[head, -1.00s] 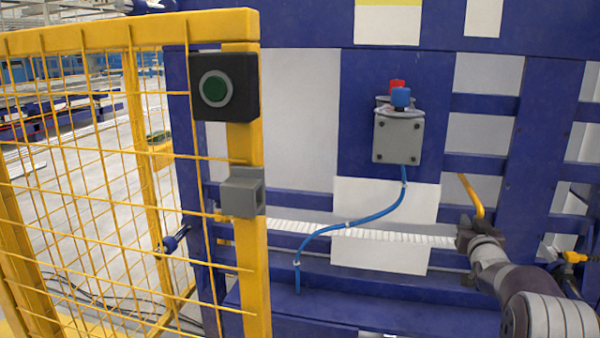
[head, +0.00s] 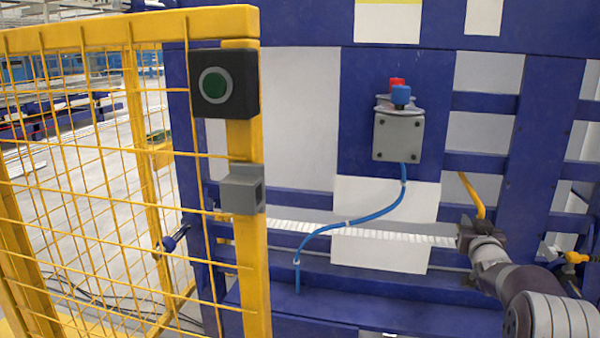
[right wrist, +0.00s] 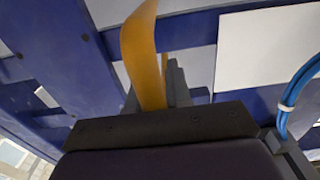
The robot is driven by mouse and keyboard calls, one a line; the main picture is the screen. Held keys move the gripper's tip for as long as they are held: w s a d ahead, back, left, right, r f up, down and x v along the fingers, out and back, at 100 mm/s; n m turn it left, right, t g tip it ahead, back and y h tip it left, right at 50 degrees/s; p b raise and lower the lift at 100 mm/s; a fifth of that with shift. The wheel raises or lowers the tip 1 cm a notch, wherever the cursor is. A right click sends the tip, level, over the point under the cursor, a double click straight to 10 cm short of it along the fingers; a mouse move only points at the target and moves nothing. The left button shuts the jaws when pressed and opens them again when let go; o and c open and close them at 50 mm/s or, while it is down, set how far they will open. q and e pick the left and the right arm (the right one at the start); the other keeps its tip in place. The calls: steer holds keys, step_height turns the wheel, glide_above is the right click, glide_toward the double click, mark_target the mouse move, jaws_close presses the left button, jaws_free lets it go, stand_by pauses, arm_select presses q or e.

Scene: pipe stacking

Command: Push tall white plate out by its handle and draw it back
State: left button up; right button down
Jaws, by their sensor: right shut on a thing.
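My right gripper (head: 466,226) is shut on the lower end of a yellow curved handle (head: 475,194), which rises up and to the left from the jaws. In the right wrist view the handle (right wrist: 143,50) stands between the dark fingers (right wrist: 155,98). Tall white plate surface (head: 484,135) shows behind the blue rails above and around the handle. I cannot tell where the handle joins the plate, as the gripper and rails hide it. My left gripper is not in view.
A yellow mesh gate (head: 120,170) with a green button box (head: 222,85) fills the left. A grey switch box (head: 398,137) with a hanging blue cable (head: 362,221) is on the blue frame. A blue ledge (head: 380,302) runs below the gripper.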

steer(key=shift+b+v, duration=0.7)
steer(key=shift+v, duration=0.9)
steer(key=shift+s+f, duration=0.1)
steer(key=shift+s, duration=0.15)
stand_by(0.6)
steer(key=c, duration=0.8)
jaws_free()
steer(key=shift+c, duration=0.2)
steer(key=shift+s+a+b, duration=0.1)
steer(key=shift+s+b, duration=0.35)
steer(key=b+v, duration=0.2)
steer(key=v, duration=0.5)
